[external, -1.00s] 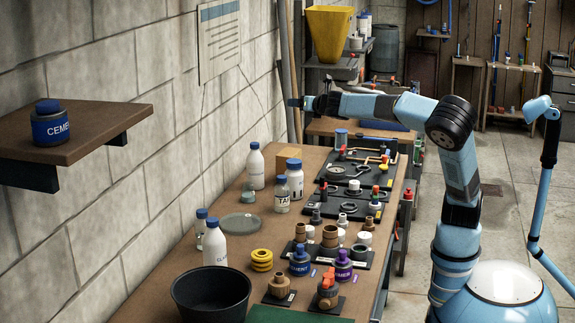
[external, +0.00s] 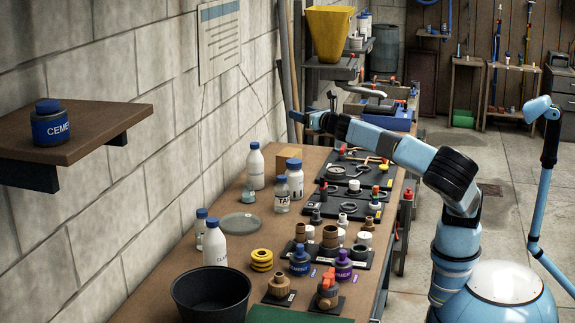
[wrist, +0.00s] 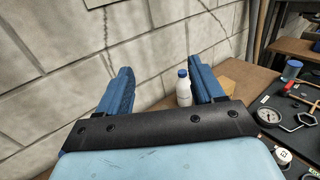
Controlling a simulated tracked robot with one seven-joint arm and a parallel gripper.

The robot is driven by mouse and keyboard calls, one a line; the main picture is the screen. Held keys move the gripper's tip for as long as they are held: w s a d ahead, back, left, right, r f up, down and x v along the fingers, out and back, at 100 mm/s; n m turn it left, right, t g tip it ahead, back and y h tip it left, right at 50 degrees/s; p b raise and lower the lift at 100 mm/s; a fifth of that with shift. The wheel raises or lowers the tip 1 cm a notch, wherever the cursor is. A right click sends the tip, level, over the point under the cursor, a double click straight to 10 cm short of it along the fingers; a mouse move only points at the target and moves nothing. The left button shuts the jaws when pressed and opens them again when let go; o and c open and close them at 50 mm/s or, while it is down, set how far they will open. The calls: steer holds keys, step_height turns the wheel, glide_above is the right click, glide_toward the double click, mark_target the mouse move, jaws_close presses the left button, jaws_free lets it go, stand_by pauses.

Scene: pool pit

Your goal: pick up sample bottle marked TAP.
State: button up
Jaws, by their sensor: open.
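The bottle marked TAP (external: 282,196) is a small, clear-grey bottle with a blue cap. It stands upright on the bench in the external view, with "TA" of its label readable. It stands in front of a larger white bottle (external: 295,179). I cannot make out the TAP bottle in the wrist view. My gripper (external: 316,112) is open and empty, high above the bench beyond the bottles. In the wrist view my gripper's (wrist: 163,82) two blue fingers are spread apart, with a white blue-capped bottle (wrist: 184,88) visible beyond them, near the right finger.
Another white bottle (external: 255,166) stands near the wall beside a cardboard box (external: 288,157). A white bottle (external: 215,243), a black basin (external: 211,294) and yellow rings (external: 262,260) are nearer the front. Black trays of fittings (external: 345,206) line the right side. The block wall (external: 110,180) bounds the left.

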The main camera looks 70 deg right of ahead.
glide_toward(285, 178)
steer(key=shift+x, duration=5.95)
steer(key=shift+f, duration=0.15)
jaws_close()
